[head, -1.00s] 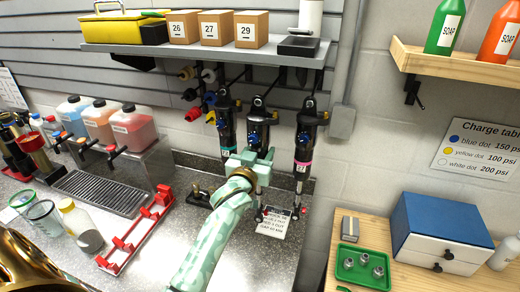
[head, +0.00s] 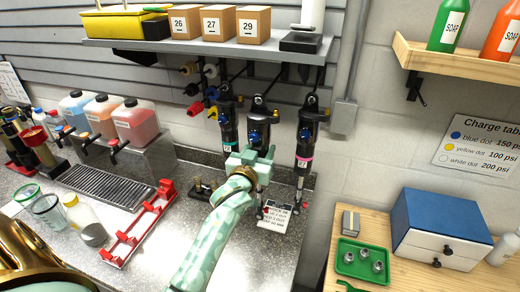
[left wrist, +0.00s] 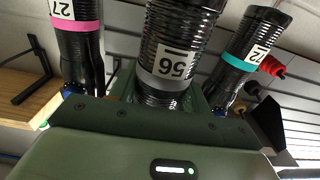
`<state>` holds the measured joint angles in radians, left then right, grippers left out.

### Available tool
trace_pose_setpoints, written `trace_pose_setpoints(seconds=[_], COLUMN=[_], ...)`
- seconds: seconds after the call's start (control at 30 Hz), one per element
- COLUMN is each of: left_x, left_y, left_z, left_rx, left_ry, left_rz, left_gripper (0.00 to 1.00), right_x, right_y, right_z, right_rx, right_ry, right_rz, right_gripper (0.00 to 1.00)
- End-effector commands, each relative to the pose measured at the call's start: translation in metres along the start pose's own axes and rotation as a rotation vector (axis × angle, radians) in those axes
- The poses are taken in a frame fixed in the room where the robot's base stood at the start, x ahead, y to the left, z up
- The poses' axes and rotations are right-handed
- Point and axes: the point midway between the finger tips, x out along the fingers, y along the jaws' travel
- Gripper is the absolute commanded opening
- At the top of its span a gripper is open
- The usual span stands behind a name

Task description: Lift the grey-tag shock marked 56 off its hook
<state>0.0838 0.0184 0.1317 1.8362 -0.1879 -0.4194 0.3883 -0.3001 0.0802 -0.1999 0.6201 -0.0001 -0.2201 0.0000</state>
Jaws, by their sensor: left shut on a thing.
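The grey-tag shock marked 56 (left wrist: 170,62) fills the middle of the left wrist view, its tag upside down. In the head view it is the middle of three hanging shocks (head: 259,120), its upper end near the hooks under the shelf. My left gripper (head: 252,162) is shut around its lower body, which hides its tag in the head view. The teal-tag shock marked 12 (left wrist: 240,58) hangs on one side and the pink-tag shock marked 27 (left wrist: 76,40) on the other. Both also show in the head view (head: 227,120) (head: 306,135). My right gripper is not in view.
The shelf (head: 205,48) above holds a yellow case and numbered boxes. A small sign (head: 273,216) stands below the shocks. A red rack (head: 135,235) and bottles are on the counter to the left. A blue-topped drawer box (head: 440,225) stands on the wooden bench at right.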

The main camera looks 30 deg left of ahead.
Motion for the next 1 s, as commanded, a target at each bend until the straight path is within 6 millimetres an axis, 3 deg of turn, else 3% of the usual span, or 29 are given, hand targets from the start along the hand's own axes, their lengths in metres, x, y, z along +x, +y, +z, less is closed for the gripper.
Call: trace_pose_setpoints(seconds=[0.53, 1.0], left_x=[-0.043, -0.039], left_y=[0.0, 0.003], left_z=[-0.004, -0.002], left_rx=[-0.001, -0.003], left_ry=[0.007, 0.009], left_rz=[0.0, 0.001], left_gripper=[0.0, 0.0], right_x=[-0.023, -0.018], right_y=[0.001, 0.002], right_z=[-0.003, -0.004], right_rx=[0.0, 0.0], right_ry=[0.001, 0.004], right_rz=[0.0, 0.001], right_gripper=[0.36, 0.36])
